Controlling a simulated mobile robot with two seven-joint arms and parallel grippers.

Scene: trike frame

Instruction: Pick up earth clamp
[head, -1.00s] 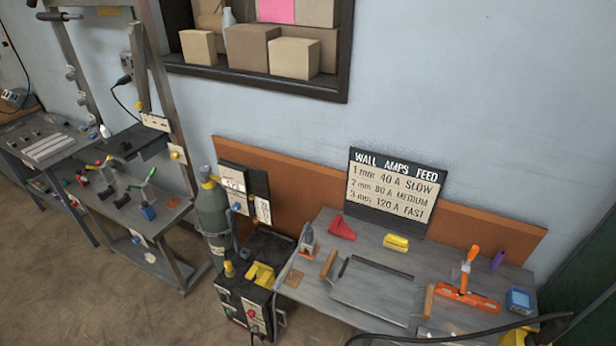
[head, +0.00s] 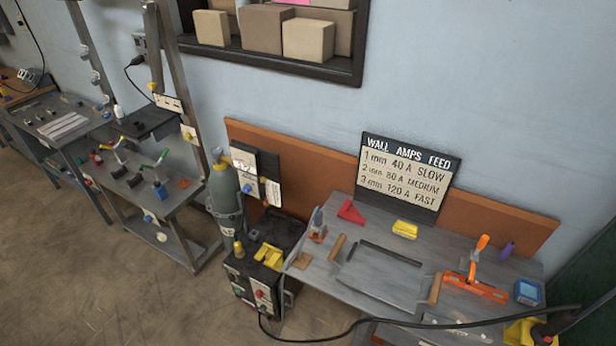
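I cannot tell for sure which thing is the earth clamp. A yellow piece (head: 524,331) at the lower right, by the table's front edge and the end of a black cable (head: 420,324), could be it; the bottom of the frame cuts it off. Another yellow clamp-like piece (head: 269,256) lies on top of the dark welding machine (head: 262,290). Neither of my grippers shows in the head view.
The grey welding table (head: 335,285) holds an orange clamp (head: 476,288), a red magnet (head: 351,212), a yellow block (head: 405,229) and a blue box (head: 527,292). A gas cylinder (head: 224,190) stands behind the welder. The floor (head: 120,285) at the left is open.

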